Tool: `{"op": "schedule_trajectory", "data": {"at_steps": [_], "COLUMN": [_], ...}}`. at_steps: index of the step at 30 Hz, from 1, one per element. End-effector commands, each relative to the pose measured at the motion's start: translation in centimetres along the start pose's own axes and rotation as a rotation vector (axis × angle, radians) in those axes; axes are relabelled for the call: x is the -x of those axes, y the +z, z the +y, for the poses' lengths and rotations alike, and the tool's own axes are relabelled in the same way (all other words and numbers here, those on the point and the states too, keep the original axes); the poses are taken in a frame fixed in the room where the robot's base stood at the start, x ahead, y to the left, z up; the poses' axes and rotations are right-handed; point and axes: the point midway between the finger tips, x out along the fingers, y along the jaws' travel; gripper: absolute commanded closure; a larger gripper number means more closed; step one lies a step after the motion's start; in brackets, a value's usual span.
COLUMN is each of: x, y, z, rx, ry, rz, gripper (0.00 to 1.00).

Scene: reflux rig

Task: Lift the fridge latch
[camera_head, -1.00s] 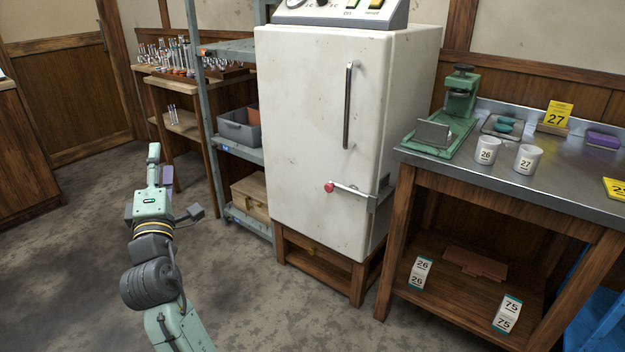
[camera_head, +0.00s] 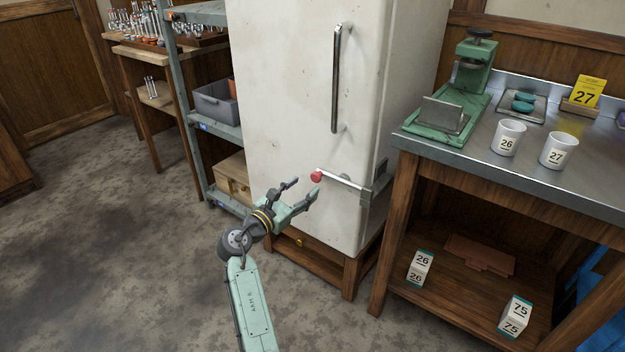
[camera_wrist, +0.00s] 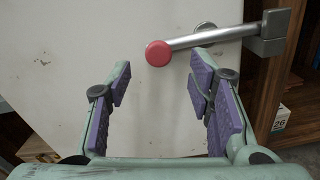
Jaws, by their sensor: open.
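The fridge (camera_head: 290,110) is white and shut, with a long vertical door handle (camera_head: 336,80). Its latch (camera_head: 343,181) is a metal bar with a red knob (camera_head: 316,176) at the left end and a bracket at the door's right edge. The bar slopes slightly down to the right in the head view. My gripper (camera_head: 305,189) is open and empty, just left of and below the red knob. In the wrist view the latch bar (camera_wrist: 215,37) and red knob (camera_wrist: 158,53) lie beyond and above my open fingers (camera_wrist: 162,88), apart from them.
A metal-topped bench (camera_head: 520,180) with a green press (camera_head: 455,95) and white mugs (camera_head: 507,138) stands right of the fridge. A shelf rack (camera_head: 190,110) with a grey bin (camera_head: 216,104) stands left. The floor at left is clear.

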Motion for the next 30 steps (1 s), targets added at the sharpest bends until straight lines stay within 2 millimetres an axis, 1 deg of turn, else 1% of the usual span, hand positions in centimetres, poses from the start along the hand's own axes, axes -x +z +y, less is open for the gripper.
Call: {"op": "schedule_trajectory", "data": {"at_steps": [1, 3, 6, 10, 15, 21, 30], "x": [-1.1, -2.4, -3.8, -5.0, -5.6, -5.6, -5.5], "y": [0.0, 0.0, 0.0, 0.0, 0.0, 0.0, 0.0], "z": [0.0, 0.0, 0.1, 0.1, 0.1, 0.1, 0.1], "rx": [-0.001, -0.001, -0.001, -0.002, -0.002, -0.003, -0.003], "ry": [-0.001, -0.001, 0.001, 0.002, 0.002, 0.003, 0.003], "rz": [0.0, 0.0, 0.0, 0.0, 0.0, 0.0, 0.0], "gripper": [0.52, 0.52, 0.52, 0.52, 0.52, 0.52, 0.72]}}
